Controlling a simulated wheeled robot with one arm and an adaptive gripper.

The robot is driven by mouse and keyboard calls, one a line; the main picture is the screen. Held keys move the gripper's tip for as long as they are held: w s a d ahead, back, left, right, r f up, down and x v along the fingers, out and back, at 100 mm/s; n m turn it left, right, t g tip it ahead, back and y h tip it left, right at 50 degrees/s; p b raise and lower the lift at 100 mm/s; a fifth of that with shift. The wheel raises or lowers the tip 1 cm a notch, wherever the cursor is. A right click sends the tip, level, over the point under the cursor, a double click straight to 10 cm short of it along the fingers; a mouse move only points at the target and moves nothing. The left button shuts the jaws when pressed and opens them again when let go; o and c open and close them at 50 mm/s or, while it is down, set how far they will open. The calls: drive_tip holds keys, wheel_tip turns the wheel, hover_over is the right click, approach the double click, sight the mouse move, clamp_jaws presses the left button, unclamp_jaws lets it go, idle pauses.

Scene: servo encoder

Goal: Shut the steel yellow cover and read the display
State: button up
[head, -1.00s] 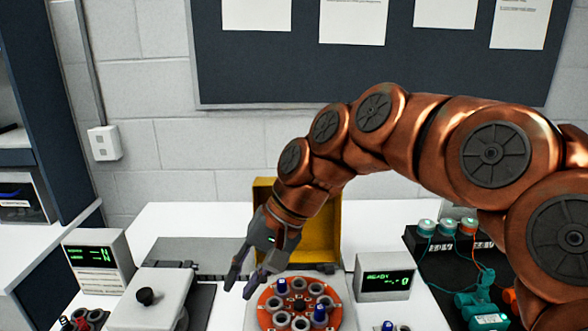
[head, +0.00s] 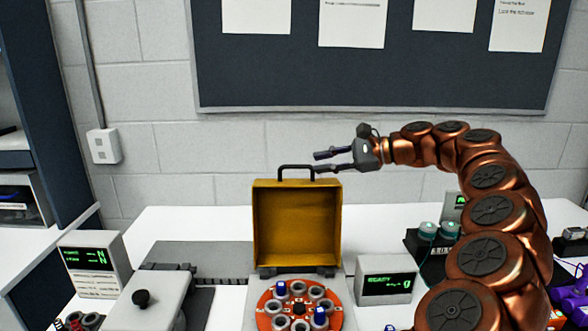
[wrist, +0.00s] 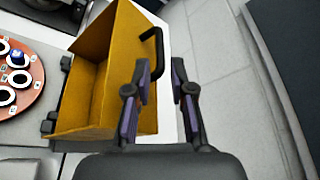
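The yellow cover (head: 297,222) stands open and upright on its hinge, its hollow inside facing the head camera. Its black handle (head: 296,168) is on the top edge. Below it is the orange disc (head: 283,306) with several grey rings and blue pegs. The display (head: 386,279) beside it shows green text, perhaps "READY" and a digit. My gripper (head: 316,162) is open and empty, pointing left at handle height. In the wrist view my gripper (wrist: 158,88) has its fingers apart, with the cover (wrist: 100,85) and handle (wrist: 155,55) to the left; contact cannot be told.
Another display unit (head: 93,262) and a grey box with a black knob (head: 142,298) stand at the left. Dark equipment with teal-topped parts (head: 440,233) is at the right. A wall with a pinboard (head: 300,90) is behind the table.

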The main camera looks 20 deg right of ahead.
sight(294, 166)
drive_tip(key=shift+p+x, duration=0.6)
drive_tip(key=shift+x, duration=3.35)
drive_tip(key=shift+r, duration=0.1)
clamp_jaws()
